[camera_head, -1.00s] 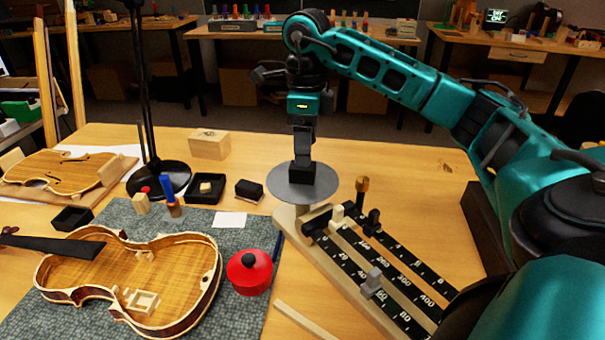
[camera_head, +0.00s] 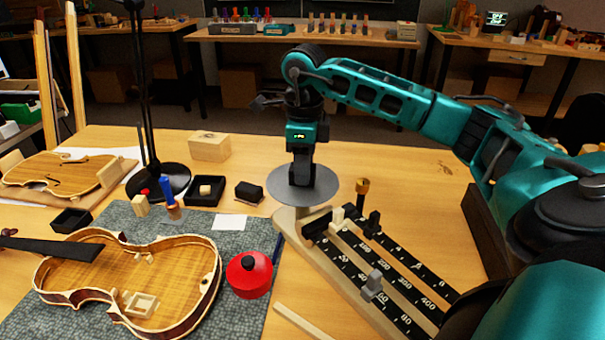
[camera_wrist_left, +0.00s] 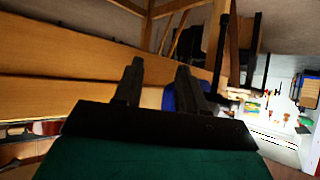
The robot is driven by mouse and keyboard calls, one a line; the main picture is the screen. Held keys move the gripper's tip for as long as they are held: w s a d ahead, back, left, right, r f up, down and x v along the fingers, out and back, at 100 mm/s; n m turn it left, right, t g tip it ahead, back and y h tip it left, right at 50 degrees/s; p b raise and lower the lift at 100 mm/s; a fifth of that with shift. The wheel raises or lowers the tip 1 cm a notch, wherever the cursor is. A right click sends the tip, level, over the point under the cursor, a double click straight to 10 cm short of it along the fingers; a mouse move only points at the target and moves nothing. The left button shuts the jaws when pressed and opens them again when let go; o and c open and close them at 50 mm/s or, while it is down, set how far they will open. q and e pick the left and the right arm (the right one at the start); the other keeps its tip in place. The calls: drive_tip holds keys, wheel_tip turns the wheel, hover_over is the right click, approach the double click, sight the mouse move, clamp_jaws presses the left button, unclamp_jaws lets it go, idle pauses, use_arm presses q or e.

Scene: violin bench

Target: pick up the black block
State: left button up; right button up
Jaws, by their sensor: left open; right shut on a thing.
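The black block (camera_head: 302,176) is at the grey round pan (camera_head: 275,188) of the scale in the head view. My right gripper (camera_head: 302,164) points straight down from above and is shut on the block's upper part. The fingers and block are both dark, so their border is hard to make out. I cannot tell whether the block's underside touches the pan. My left gripper (camera_wrist_left: 158,82) shows only in the left wrist view, with its two fingers apart and no object clearly held between them.
The scale's beams (camera_head: 395,262) with sliding weights lie right of the pan, and a brass-coloured post (camera_head: 362,190) stands close by.

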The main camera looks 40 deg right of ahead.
drive_tip(key=c, duration=0.5)
